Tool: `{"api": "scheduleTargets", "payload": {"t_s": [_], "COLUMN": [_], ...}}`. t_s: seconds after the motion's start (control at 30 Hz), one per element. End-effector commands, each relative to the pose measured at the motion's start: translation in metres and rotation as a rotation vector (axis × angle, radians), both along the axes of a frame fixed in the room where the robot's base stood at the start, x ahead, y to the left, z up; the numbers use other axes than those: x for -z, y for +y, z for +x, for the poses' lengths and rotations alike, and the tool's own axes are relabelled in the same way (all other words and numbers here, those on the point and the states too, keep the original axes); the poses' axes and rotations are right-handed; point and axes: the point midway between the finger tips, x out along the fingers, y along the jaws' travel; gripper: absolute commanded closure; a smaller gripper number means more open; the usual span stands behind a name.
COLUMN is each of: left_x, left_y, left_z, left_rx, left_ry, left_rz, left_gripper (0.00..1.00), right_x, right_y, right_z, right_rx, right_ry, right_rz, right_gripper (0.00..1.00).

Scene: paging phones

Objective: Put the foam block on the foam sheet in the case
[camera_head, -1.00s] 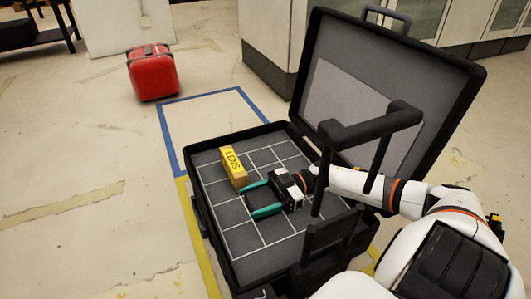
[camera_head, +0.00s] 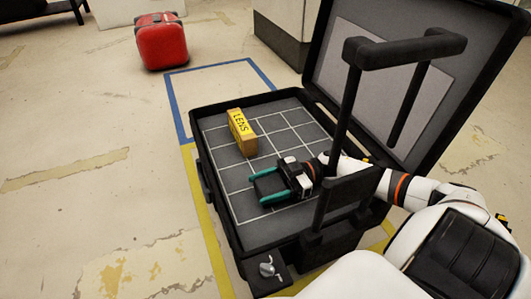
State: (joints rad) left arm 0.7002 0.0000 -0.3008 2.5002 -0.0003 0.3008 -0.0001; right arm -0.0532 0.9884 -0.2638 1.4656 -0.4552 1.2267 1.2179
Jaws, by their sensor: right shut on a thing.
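The open black case (camera_head: 206,180) lies on the floor. A grey foam sheet (camera_head: 232,204) with white grid lines covers its bottom. My right gripper (camera_head: 268,185), with teal fingers, reaches in from the right, low over the sheet's near half. It is shut on a dark grey block, the foam block (camera_head: 269,185), which blends with the sheet. I cannot tell whether the block touches the sheet. My left gripper is not in view.
A yellow LENS box (camera_head: 242,133) stands on the sheet beyond the gripper. The raised lid (camera_head: 402,85) is behind. A black handle frame (camera_head: 405,47) rises at the right, near my arm. A red suitcase (camera_head: 162,42) stands far back left. The left floor is clear.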

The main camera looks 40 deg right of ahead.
Motion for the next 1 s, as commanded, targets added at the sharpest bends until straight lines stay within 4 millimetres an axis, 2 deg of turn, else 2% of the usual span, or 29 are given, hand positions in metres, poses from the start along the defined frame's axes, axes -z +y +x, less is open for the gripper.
{"api": "scheduleTargets", "payload": {"t_s": [0.13, 0.17, 0.3, 0.63, 0.8, 1.0], "left_x": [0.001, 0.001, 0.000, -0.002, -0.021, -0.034], "left_y": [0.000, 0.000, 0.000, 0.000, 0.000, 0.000], "left_z": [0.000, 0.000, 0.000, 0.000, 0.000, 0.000], "left_rx": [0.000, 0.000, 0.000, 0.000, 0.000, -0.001], "left_ry": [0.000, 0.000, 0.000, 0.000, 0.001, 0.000], "left_rz": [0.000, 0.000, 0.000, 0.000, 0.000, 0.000], "left_gripper": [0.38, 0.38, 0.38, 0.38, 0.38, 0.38], "right_x": [0.003, 0.003, 0.003, -0.002, -0.005, -0.003], "right_y": [0.000, 0.000, 0.000, -0.001, -0.025, -0.056], "right_z": [0.000, 0.000, 0.000, 0.000, -0.007, -0.017], "right_rx": [0.000, 0.000, 0.000, 0.000, 0.003, 0.003], "right_ry": [0.001, 0.001, 0.001, 0.000, 0.004, 0.002], "right_rz": [0.000, 0.000, -0.001, -0.001, -0.004, -0.003], "right_gripper": [0.58, 0.35, 0.15, 0.15, 0.15, 0.15]}}
